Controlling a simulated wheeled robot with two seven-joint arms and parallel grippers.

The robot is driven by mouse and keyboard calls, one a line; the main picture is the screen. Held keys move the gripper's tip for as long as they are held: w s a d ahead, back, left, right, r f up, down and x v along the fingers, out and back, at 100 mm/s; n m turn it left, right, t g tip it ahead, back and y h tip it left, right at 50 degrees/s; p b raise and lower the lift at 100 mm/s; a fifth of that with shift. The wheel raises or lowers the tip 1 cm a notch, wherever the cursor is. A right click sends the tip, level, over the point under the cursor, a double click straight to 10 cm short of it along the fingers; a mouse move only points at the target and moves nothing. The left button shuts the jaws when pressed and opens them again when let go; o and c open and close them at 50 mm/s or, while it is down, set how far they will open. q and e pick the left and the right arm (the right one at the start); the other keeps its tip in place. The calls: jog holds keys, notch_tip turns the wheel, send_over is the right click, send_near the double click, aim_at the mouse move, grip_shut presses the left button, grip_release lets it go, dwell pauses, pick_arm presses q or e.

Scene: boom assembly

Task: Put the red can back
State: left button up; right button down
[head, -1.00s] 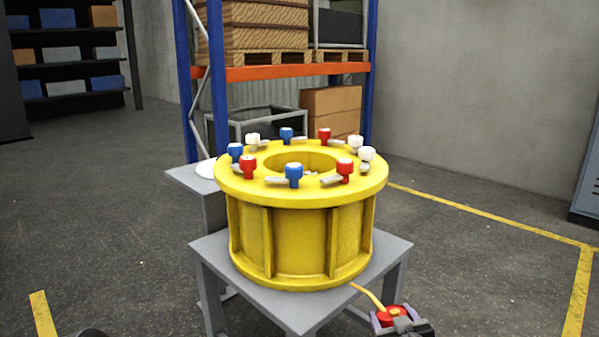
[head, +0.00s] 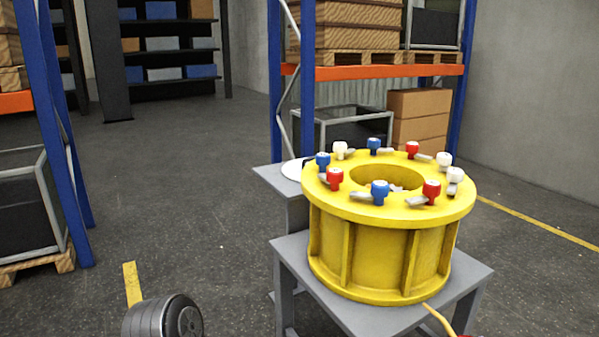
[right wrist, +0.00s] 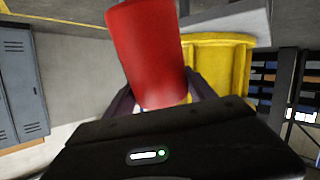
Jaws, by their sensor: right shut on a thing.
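A red can (right wrist: 146,48) fills the upper middle of the right wrist view, slightly tilted. My right gripper (right wrist: 160,94) is shut on it; its dark fingers show on both sides of the can. In the head view only a sliver of red shows at the bottom edge, and my right gripper is out of sight there. My left gripper is in neither view.
A yellow ribbed drum (head: 378,255) with red, blue and white knobs around its top stands on a grey table (head: 355,310). A smaller grey stand (head: 272,178) with a white plate (head: 293,170) is behind. Racks stand further back.

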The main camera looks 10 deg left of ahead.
jog(key=s+r+p, duration=0.1)
jog(key=r+p, duration=0.4)
jog(key=r, duration=0.2)
jog(key=s+r+p, duration=0.2)
jog(key=r+p, duration=0.4)
jog(key=r, duration=0.2)
jog(key=shift+s+r, duration=0.25)
